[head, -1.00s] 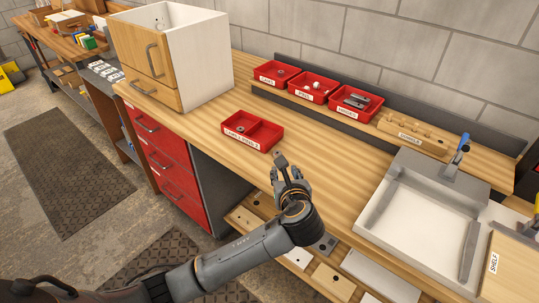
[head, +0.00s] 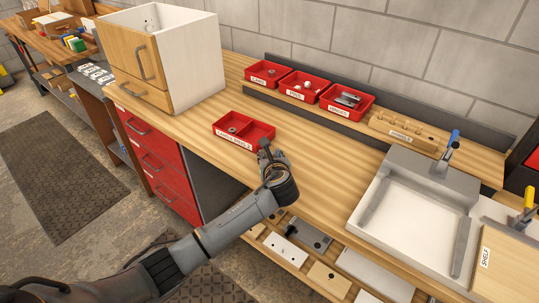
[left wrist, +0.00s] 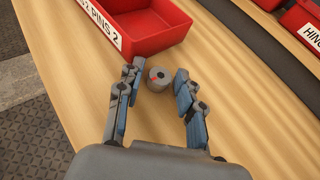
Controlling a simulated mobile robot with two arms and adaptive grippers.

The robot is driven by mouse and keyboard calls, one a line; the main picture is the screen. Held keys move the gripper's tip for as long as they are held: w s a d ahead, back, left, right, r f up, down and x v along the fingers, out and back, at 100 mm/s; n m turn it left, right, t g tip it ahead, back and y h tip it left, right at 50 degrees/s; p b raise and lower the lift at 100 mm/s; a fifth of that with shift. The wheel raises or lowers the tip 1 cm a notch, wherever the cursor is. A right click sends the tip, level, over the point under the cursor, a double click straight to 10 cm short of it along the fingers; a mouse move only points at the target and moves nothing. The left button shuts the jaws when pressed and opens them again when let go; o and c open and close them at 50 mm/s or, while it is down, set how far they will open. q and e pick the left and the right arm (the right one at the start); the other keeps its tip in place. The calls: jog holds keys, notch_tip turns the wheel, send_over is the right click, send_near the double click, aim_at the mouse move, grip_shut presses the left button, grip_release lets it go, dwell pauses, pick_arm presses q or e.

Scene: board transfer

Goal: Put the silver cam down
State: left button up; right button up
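The silver cam (left wrist: 158,78), a small grey cylinder with a red mark, is between the fingers of my left gripper (left wrist: 159,75) in the left wrist view. Gaps show on both sides of it, so the gripper is open around it. The cam appears to sit on the wooden worktop (left wrist: 225,100), just in front of the red two-compartment tray (left wrist: 165,42). In the head view my left gripper (head: 265,150) is at the near right corner of that tray (head: 244,130); the cam cannot be made out there. My right gripper is not in view.
A round grey part (head: 233,129) lies in the tray's left compartment. Red bins of cams (head: 267,74), pins (head: 299,86) and hinges (head: 346,101) stand behind. A cabinet (head: 165,60) stands left, a grey-white fixture (head: 415,210) right. Worktop between tray and fixture is clear.

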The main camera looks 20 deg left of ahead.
pick_arm(q)
jog(key=c, duration=0.7)
